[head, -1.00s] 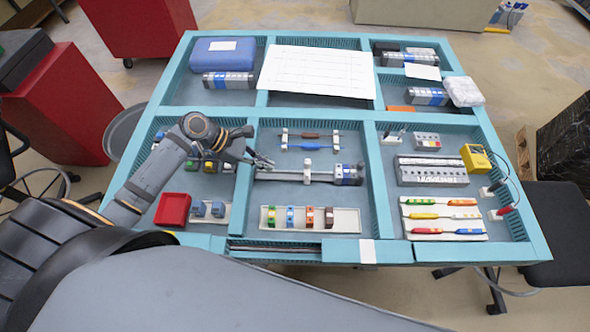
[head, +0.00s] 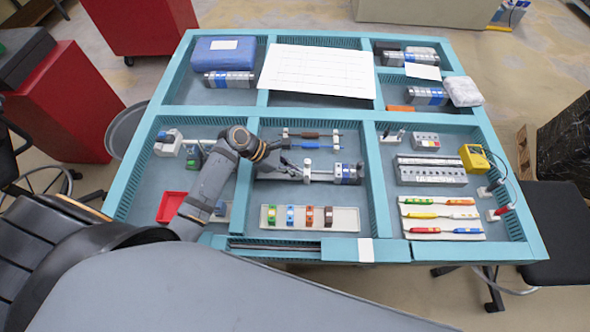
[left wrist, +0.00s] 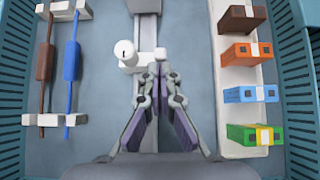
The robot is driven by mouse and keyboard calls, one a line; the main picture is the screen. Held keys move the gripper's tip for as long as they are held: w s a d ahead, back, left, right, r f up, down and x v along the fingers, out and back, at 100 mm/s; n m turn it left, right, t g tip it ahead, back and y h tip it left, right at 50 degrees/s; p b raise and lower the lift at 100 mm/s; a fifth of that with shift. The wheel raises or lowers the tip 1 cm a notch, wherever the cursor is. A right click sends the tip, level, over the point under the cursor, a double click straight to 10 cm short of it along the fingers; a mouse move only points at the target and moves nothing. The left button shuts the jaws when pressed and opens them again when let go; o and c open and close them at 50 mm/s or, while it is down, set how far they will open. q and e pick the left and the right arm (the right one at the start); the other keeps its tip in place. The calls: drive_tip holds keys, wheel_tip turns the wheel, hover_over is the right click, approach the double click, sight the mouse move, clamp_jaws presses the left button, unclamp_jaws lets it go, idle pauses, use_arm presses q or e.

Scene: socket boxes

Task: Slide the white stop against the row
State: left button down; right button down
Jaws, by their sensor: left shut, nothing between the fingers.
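The white stop (head: 307,169) sits on the grey rail (head: 322,177) in the middle compartment. The row of grey and blue modules (head: 347,174) is at the rail's right end, with bare rail between it and the stop. My left gripper (head: 292,169) is low over the rail, just left of the stop. In the left wrist view its fingertips (left wrist: 158,70) are together and empty, close beside the white stop (left wrist: 128,57). Whether they touch the stop cannot be told. My right gripper is not in view.
Brown and blue bars on white holders (head: 310,135) lie behind the rail. A tray with several coloured blocks (head: 345,219) lies in front. Teal dividers (head: 374,185) bound the compartment. My left arm covers part of the left compartment with the red bin (head: 171,206).

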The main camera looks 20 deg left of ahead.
use_arm(q)
drive_tip(key=d+p, duration=0.1)
drive_tip(key=d, duration=0.1)
drive_tip(key=w+d+p, duration=0.1)
drive_tip(key=d, duration=0.2)
drive_tip(key=w+d+p, duration=0.1)
drive_tip(key=d, duration=0.1)
drive_tip(key=shift+d+r+p, duration=0.15)
drive_tip(key=shift+r+p, duration=0.05)
drive_tip(key=shift+p, duration=0.15)
drive_tip(key=shift+w+d+f, duration=0.1)
drive_tip(key=shift+d, duration=0.1)
drive_tip(key=shift+f, duration=0.1)
drive_tip(key=shift+a, duration=0.1)
